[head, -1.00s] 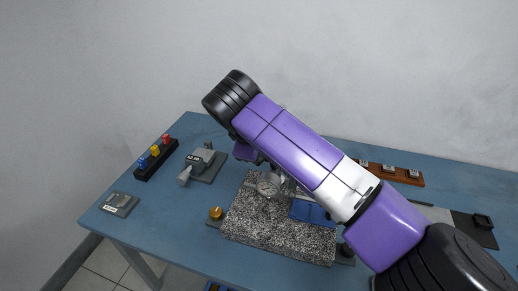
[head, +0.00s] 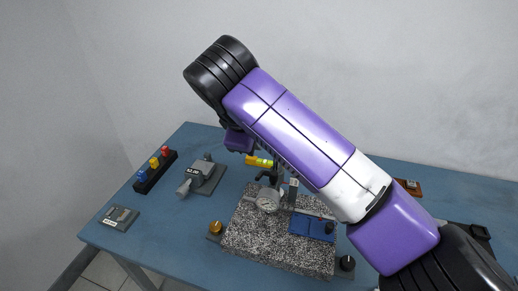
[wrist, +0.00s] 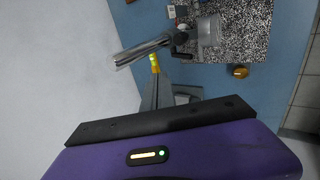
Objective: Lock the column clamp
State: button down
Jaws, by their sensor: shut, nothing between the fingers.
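A gauge stand has a speckled granite base (head: 240,239) with a silver column (wrist: 142,51) that shows in the wrist view; my arm hides most of it in the head view. A yellow bar (head: 260,161), which appears to be the column clamp's lever, juts out left in the head view, above a black bracket (head: 268,176). In the wrist view the yellow piece (wrist: 155,64) is beside the column. My gripper (wrist: 157,79) is shut and empty, its grey fingers ending close to the yellow piece; I cannot tell whether they touch. The fingers are not clear in the head view.
On the blue table, a grey device with a display (head: 194,170) stands left of the base, near a black rack of coloured blocks (head: 155,171). A grey box (head: 119,218) lies front left. Orange (head: 215,228) and black (head: 347,263) knobs flank the granite. A blue tray (head: 312,227) sits there too.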

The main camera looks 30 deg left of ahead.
jog(key=shift+v, duration=1.65)
jog(key=shift+f, duration=0.1)
